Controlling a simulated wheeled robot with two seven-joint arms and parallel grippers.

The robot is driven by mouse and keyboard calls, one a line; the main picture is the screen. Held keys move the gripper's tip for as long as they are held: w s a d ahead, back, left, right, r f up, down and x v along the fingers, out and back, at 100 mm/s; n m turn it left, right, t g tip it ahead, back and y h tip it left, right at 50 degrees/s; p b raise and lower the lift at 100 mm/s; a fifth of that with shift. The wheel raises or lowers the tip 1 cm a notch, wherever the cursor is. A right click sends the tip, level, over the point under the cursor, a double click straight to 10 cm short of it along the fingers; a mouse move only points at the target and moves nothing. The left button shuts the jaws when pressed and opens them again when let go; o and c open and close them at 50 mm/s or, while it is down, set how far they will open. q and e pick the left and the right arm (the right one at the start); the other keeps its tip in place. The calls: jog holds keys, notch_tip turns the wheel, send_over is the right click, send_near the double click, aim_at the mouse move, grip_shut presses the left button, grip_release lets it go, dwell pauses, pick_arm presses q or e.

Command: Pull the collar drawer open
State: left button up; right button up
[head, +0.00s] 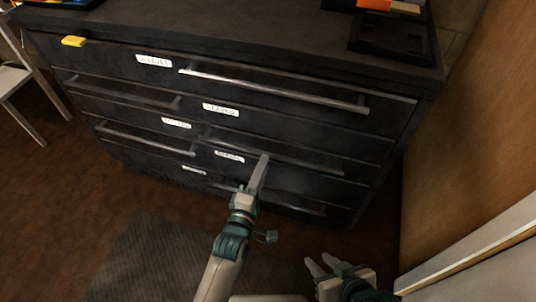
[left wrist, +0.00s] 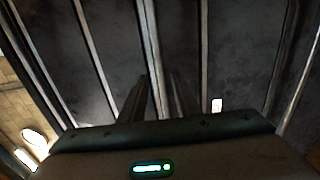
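A black drawer cabinet (head: 300,122) fills the middle of the head view, its drawers all looking closed. White labels mark the drawers, but their lettering is too small to read, so I cannot tell which is the collar drawer. My left gripper (head: 264,160) reaches the long bar handle (head: 310,164) of a right-hand drawer below the wide top one. In the left wrist view this bar (left wrist: 150,45) runs between the two dark fingers (left wrist: 159,85); whether they press on it is unclear. My right gripper (head: 321,264) is open and empty, low in front of the cabinet.
Other bar handles (head: 270,88) stick out from the drawer fronts. A yellow piece (head: 74,41) sits at the top left edge. A wooden panel (head: 470,130) stands close on the right. A dark mat (head: 150,260) covers some floor in front.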

aim_at(268, 153)
pick_arm(q)
jog(key=x, duration=0.5)
jog(key=shift+w+d, duration=0.1)
jog(key=shift+w, duration=0.25)
grip_shut()
